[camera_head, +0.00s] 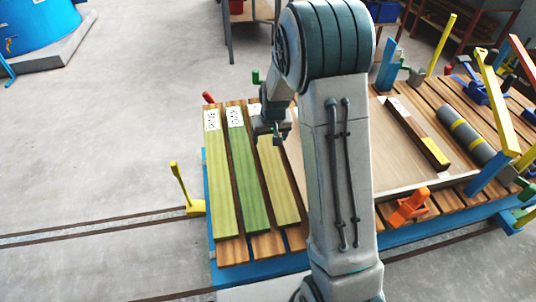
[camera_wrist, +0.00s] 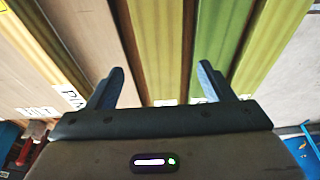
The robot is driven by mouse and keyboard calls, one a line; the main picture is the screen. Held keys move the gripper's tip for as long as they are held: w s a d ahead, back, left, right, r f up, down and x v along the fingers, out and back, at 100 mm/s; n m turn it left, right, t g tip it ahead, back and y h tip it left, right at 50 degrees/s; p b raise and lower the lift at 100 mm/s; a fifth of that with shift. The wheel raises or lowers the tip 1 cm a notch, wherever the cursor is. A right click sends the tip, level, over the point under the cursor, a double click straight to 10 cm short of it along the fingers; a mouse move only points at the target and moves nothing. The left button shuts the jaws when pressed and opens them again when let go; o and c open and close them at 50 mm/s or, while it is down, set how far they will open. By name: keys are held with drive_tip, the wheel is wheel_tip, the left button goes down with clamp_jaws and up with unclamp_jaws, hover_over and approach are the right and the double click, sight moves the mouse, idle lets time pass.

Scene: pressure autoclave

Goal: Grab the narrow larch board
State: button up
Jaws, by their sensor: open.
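No label that I can read says larch. A pale yellow board (camera_head: 276,185) lies third from the left on the slatted table (camera_head: 233,250), its label mostly hidden by my arm. My gripper (camera_head: 272,138) is over its far end, open and empty. In the wrist view, this yellow board (camera_wrist: 157,45) runs between the spread fingertips of my gripper (camera_wrist: 161,72). A green board labelled OAK (camera_head: 247,185) and a yellow-green board labelled PINE (camera_head: 218,180) lie to its left. A narrow brown board (camera_head: 418,130) with a dark side and a white label lies right of my arm.
A grey cylinder with yellow bands (camera_head: 466,135) lies at the table's right. An orange clamp (camera_head: 408,206) sits at the front edge, and a yellow lever (camera_head: 181,188) stands at the left. Yellow and blue posts crowd the right end. The floor at left is clear.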

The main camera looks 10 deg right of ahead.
sight(268, 151)
drive_tip(key=x, duration=0.9)
drive_tip(key=c, duration=1.2)
